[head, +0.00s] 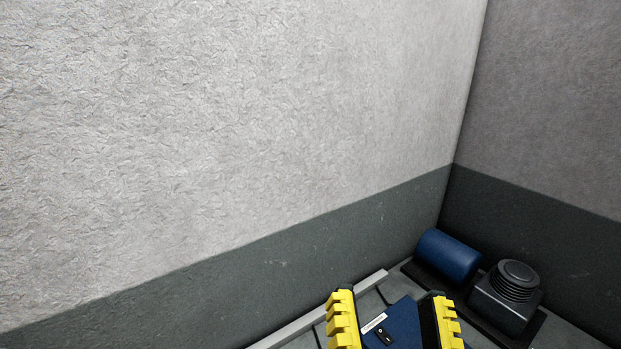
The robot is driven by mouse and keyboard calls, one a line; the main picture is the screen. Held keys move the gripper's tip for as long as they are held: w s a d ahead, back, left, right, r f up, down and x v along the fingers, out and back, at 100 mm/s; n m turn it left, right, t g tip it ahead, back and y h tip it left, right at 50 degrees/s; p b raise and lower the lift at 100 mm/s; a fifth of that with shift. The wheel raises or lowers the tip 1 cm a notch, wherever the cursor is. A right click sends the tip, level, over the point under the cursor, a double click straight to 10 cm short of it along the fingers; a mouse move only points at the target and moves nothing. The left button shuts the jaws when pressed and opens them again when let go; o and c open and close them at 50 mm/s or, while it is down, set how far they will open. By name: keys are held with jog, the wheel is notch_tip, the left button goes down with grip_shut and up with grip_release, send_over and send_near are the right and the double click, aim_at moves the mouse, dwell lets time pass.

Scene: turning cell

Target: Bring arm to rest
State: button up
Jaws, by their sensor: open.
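The housing carries a pale label and a small black fitting.
A pale wall (220,120) with a dark grey lower band (230,265) fills most of the view and meets a second wall (560,100). Near the corner, a blue cylinder (449,256) and a black ribbed unit (508,294) sit on a dark base.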

notch_tip(320, 180, up, 25)
jog(key=n+p, duration=0.2)
jog(key=p, duration=2.2)
notch_tip(320, 180, down, 46)
jog(key=b, duration=4.5)
